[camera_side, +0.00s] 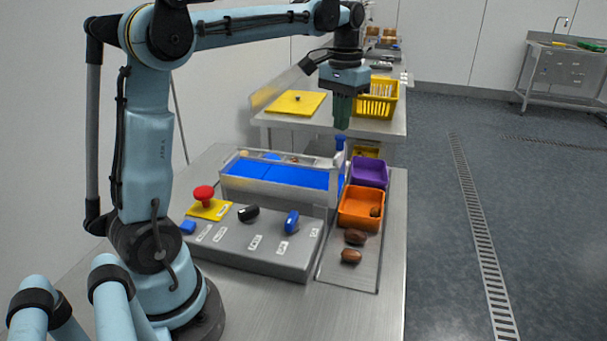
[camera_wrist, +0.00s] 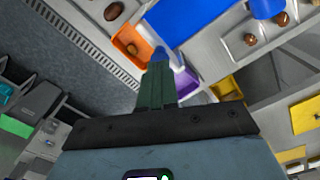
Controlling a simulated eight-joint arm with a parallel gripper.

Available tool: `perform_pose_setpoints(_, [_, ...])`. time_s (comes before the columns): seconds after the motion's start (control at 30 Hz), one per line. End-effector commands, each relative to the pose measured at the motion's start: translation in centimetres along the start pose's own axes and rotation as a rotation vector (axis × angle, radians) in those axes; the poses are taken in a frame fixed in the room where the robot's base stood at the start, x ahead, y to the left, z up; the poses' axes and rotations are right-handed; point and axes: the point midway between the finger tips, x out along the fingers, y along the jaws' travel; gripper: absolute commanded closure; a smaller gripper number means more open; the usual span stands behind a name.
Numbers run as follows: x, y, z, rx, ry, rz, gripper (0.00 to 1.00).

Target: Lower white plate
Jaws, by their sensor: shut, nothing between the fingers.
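No plate stands out clearly as the white plate. Pale, whitish panels (camera_side: 262,190) edge the blue belt (camera_side: 290,177) in the side view; I cannot tell which one, if any, is the plate. A small blue upright part (camera_side: 340,143) stands at the belt's right end. My gripper (camera_side: 342,122) hangs above that end, its green fingers pointing down, shut and empty. In the wrist view the closed fingertips (camera_wrist: 159,68) overlap a small blue part between the orange and purple bins; whether they touch it is unclear.
A grey control box (camera_side: 255,238) has black and blue knobs. A yellow crate (camera_side: 376,99) stands behind.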

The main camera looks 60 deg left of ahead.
Motion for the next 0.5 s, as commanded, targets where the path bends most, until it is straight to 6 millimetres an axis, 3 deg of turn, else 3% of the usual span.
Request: perform_pose_setpoints(0.5, [0.73, 0.0, -0.03, 0.0, 0.0, 0.0, 1.0])
